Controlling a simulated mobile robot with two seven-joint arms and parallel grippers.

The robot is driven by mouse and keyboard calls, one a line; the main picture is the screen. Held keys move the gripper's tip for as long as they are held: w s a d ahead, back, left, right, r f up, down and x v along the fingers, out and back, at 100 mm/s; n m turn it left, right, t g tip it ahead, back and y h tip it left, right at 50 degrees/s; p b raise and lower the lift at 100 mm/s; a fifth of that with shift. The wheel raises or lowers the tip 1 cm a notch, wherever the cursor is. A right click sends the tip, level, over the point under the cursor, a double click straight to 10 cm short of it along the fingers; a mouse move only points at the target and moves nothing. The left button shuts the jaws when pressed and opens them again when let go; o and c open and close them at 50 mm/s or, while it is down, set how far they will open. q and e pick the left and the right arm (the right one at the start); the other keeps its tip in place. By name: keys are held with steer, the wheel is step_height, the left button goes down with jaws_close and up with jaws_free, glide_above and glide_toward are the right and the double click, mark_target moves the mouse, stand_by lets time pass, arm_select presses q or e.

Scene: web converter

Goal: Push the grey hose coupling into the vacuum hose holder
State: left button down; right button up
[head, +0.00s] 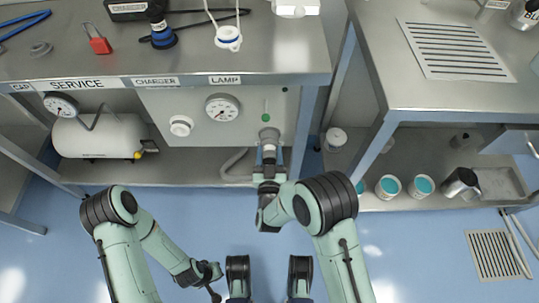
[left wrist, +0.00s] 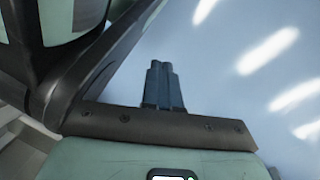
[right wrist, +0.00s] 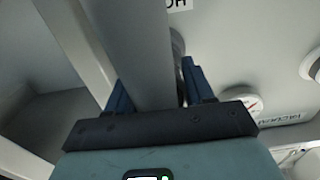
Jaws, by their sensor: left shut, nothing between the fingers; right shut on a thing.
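The vacuum hose holder (head: 269,134) is a grey round fitting on the panel under the left bench, below a green dot. My right gripper (head: 268,164) is just below it, shut on the grey hose coupling (head: 268,150). In the right wrist view, a thick grey tube (right wrist: 145,50) runs up between the blue fingers (right wrist: 155,90), with a metallic round part partly hidden behind it. I cannot tell how far the coupling sits in the holder. My left gripper (head: 211,281) is low, away from the bench; its fingers are together and empty in the left wrist view (left wrist: 163,82).
A grey hose (head: 234,163) bends beside my right gripper. A gauge (head: 222,107) and a white knob (head: 181,125) are on the panel. A white tank (head: 102,136) lies on the lower left shelf. A bench leg (head: 303,130) stands close right. Blue floor is open in front.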

arm_select(q)
steer(key=shift+f, duration=0.1)
arm_select(e)
steer(key=shift+w, duration=0.2)
steer(key=o, duration=1.4)
steer(key=shift+o, duration=0.2)
steer(key=shift+s, duration=0.6)
arm_select(q)
steer(key=shift+t, duration=0.7)
steer(key=w+r+p, duration=0.2)
steer(key=w+r, duration=0.1)
steer(key=shift+w+d+r+p, duration=0.15)
steer(key=shift+d+r+p, duration=0.1)
steer(key=shift+r+p, duration=0.15)
arm_select(e)
steer(key=s, duration=1.2)
steer(key=shift+s, duration=0.15)
